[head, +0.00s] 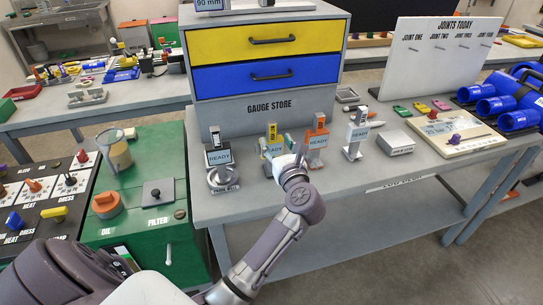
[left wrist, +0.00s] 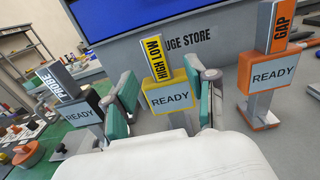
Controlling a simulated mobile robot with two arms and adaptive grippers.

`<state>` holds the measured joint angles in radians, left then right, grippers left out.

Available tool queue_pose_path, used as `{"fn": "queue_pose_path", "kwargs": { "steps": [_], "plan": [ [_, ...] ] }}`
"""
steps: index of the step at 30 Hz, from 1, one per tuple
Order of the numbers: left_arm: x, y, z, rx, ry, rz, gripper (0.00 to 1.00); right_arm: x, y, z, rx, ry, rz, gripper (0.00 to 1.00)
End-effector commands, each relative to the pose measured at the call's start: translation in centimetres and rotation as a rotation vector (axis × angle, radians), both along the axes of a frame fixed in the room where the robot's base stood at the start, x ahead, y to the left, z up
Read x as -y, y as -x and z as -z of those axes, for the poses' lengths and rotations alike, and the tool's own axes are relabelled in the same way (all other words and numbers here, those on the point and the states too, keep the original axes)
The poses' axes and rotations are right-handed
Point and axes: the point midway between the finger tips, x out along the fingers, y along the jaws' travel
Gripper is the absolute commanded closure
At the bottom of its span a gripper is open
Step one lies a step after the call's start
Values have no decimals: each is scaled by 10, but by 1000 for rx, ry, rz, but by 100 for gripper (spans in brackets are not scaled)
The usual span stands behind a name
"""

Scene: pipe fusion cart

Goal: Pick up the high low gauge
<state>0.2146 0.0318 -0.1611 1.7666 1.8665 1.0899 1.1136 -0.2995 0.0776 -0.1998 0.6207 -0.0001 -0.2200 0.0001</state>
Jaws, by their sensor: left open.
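The high low gauge (head: 273,133) stands upright on the grey bench in front of the gauge store. It has a yellow label and a READY plate in a yellow frame, and it also shows in the left wrist view (left wrist: 157,58). My left gripper (head: 283,160) is open at this gauge. In the left wrist view its two teal finger pads (left wrist: 167,96) stand on either side of the gauge, with gaps showing. The gauge's lower part is hidden by the gripper. My right gripper is not in view.
The probe gauge (head: 217,157) stands close on the left, and the orange gap gauge (head: 318,142) close on the right. A white gauge (head: 357,133) stands farther right. The gauge store (head: 270,108) with yellow and blue drawers rises behind. A green filter unit (head: 152,219) is at left.

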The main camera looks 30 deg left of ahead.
Motion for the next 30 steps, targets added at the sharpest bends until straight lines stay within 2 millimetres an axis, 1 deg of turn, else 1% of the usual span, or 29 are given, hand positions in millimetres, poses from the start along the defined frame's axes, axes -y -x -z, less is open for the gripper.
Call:
{"fn": "queue_pose_path", "kwargs": {
  "steps": [4,8,12,20,21,23,30],
  "plan": [
    [-11,-9,-5,0,-5,-1,44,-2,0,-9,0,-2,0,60],
    [-27,-22,-9,-1,-7,-1,44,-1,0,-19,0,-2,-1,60],
    [-38,-32,-5,0,-4,0,44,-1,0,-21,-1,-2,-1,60],
    [-41,-34,-3,1,-1,1,44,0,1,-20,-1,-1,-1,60],
    [-41,-34,-3,1,-1,1,47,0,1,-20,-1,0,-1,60],
    [-41,-34,-3,1,-1,1,57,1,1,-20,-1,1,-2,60],
    [-40,-34,-3,0,-1,1,97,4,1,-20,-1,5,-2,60]
  ]
}}
